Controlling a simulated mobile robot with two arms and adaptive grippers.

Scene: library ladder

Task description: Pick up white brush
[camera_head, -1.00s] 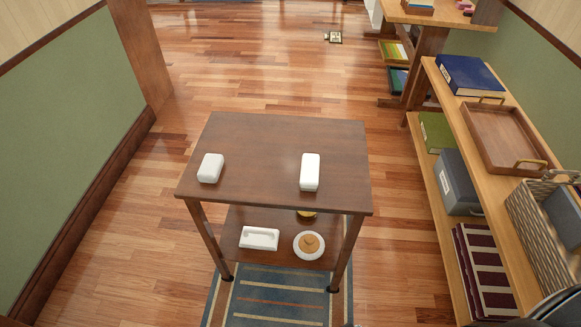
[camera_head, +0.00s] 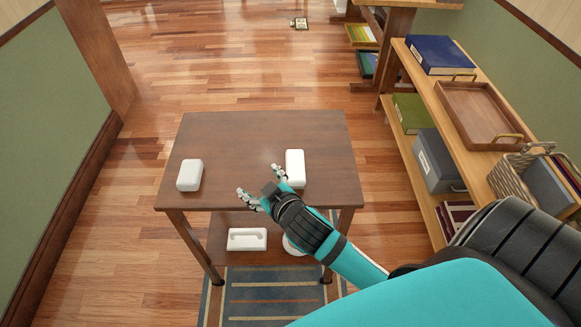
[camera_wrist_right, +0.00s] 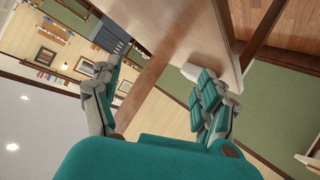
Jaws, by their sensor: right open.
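Two small white rounded blocks lie on top of the brown table: a left one (camera_head: 190,175) and a right one (camera_head: 295,166). I cannot tell from their shape which is the white brush. My right gripper (camera_head: 261,183) is open and empty at the table's front part, just left of and nearer than the right white block, partly overlapping its lower end in the picture. In the right wrist view, my gripper (camera_wrist_right: 160,75) shows spread fingers, with the table (camera_wrist_right: 205,25) edge and a white patch beside one finger. My left gripper is not in view.
The table's lower shelf holds a white tray-like piece (camera_head: 247,239) and a round white item (camera_head: 292,245), partly hidden by my right arm. A shelf unit at right bears a wooden tray (camera_head: 478,110), a blue book (camera_head: 441,54) and a basket (camera_head: 515,175). Floor left of the table is clear.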

